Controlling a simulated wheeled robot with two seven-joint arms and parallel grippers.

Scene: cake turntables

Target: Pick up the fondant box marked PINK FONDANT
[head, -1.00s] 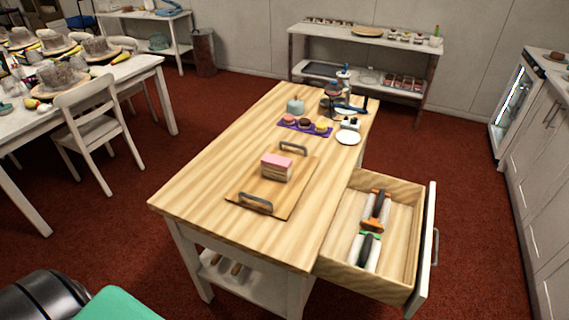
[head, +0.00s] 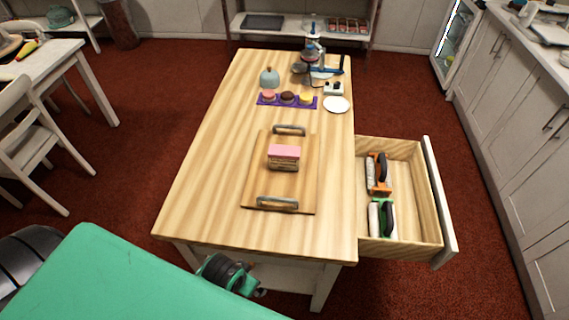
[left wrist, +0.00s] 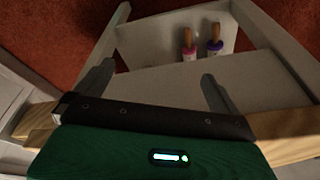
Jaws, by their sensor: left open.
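No box with a readable PINK FONDANT label shows in either view. A pink-topped block (head: 284,153), looking like a layered cake slice, sits on the wooden board on the table. My left gripper (left wrist: 157,74) is open and empty in the left wrist view, facing the white lower shelf (left wrist: 165,88) under the table. In the head view my left wrist is low at the table's front edge, and its fingers are hidden. Two wooden-handled items, one with a pink end (left wrist: 189,52) and one with a purple end (left wrist: 215,47), lie on that shelf. My right gripper is out of view.
The wooden table (head: 205,170) holds a handled board (head: 262,190), a purple tray of small cakes (head: 273,102), and a white plate (head: 337,104). An open drawer (head: 408,205) with tools juts out right. Several red-filled containers (head: 347,25) stand on the back shelf. The table's left side is clear.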

